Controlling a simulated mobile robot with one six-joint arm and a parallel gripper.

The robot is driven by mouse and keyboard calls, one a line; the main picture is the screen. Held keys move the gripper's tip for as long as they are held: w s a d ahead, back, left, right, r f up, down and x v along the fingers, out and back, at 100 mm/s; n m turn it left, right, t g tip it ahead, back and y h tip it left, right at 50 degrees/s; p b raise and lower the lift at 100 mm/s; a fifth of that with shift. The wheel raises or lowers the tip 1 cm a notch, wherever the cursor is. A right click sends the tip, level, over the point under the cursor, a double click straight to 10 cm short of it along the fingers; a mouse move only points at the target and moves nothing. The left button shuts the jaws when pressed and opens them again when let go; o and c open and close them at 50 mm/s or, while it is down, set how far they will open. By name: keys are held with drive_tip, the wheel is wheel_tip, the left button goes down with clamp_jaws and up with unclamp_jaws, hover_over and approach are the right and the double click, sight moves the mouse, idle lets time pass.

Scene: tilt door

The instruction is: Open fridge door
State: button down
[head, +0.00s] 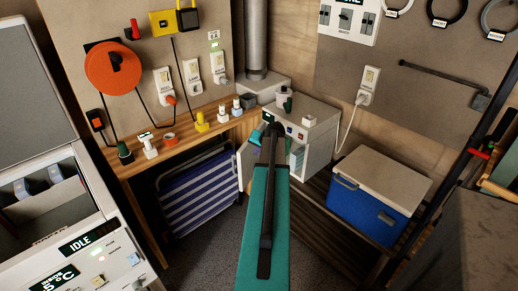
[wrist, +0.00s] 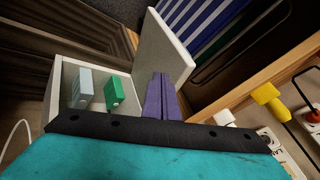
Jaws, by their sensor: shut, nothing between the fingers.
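The small white fridge (head: 318,120) stands below the wall sockets in the head view, partly hidden by my arm. Its door (head: 245,167) stands open, swung out to the left. In the wrist view the door (wrist: 168,40) is a pale panel angled away from the fridge body (wrist: 60,85). My gripper (wrist: 160,77) shows there as purple fingers, shut and empty, in front of the door's inner side. I cannot tell whether they touch it.
Inside the fridge are a green box (wrist: 114,93) and a grey box (wrist: 80,88). A blue cooler (head: 365,207) stands to the right. A wooden bench (head: 180,150) and a striped folded chair (head: 200,190) are to the left.

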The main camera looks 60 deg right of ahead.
sight(244, 154)
drive_tip(key=w+f, duration=0.1)
drive_tip(key=w, duration=0.1)
drive_tip(key=w+f+p, duration=0.1)
drive_tip(key=w, duration=0.1)
drive_tip(key=w+d+f+p, duration=0.1)
drive_tip(key=w, duration=0.1)
drive_tip(key=shift+w+f, duration=0.1)
drive_tip(key=shift+f, duration=0.2)
drive_tip(key=shift+d, duration=0.15)
